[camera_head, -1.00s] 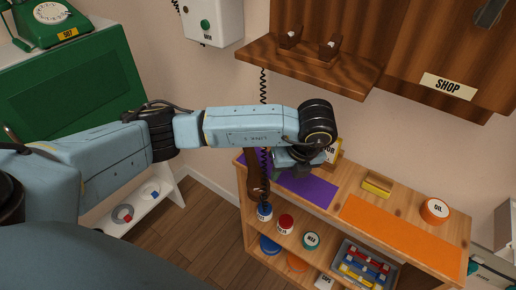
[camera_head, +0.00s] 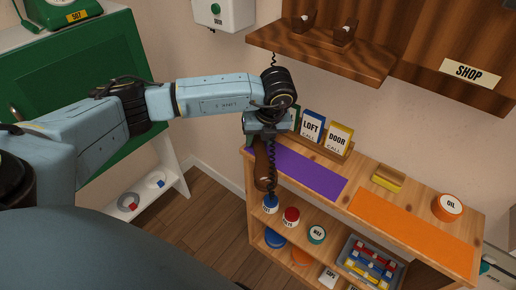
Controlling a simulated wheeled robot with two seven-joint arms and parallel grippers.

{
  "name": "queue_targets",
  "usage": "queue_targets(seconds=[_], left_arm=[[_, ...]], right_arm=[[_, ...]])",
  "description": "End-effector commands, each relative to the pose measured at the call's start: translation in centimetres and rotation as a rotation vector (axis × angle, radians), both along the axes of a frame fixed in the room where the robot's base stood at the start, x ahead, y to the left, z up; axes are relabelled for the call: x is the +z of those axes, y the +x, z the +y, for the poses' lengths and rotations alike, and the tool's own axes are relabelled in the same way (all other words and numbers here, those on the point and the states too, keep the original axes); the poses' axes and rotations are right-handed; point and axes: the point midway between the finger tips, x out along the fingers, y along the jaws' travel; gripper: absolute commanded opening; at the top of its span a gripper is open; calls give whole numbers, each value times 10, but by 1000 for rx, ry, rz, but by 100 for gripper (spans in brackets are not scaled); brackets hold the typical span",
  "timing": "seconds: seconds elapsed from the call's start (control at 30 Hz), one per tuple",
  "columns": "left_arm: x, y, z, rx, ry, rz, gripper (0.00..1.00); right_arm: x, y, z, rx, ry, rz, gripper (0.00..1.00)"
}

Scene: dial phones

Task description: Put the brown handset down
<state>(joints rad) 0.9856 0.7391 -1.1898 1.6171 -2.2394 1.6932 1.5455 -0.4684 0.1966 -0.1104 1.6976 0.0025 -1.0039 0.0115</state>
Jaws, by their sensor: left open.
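The brown handset (camera_head: 262,172) is at the left end of the low wooden shelf, by the left edge of the purple mat (camera_head: 305,172). Its upper end is partly hidden below my left gripper (camera_head: 267,134), which is open. I cannot tell whether the fingers touch the handset or how fully it rests on the mat. The wall shelf with an empty-looking wooden cradle (camera_head: 325,30) is above. My right gripper is out of view.
LOFT (camera_head: 312,128) and DOOR (camera_head: 339,138) cards stand behind the purple mat. The orange mat (camera_head: 415,225), a yellow-fronted block (camera_head: 387,178) and an OIL tin (camera_head: 447,207) are to the right. Jars (camera_head: 291,215) and a tray (camera_head: 370,262) fill the lower shelf.

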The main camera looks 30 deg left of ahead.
Motion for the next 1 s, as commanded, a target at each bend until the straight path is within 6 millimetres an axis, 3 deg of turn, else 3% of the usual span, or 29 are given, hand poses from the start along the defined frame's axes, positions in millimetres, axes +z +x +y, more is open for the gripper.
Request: queue_targets(seconds=[0.33,0.67,1.0], left_arm=[[-8,1,3,0,1,-2,42],[-8,1,3,1,1,-2,0],[-7,1,3,1,2,-1,0]], right_arm=[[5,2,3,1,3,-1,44],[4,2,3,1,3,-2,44],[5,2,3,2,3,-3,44]])
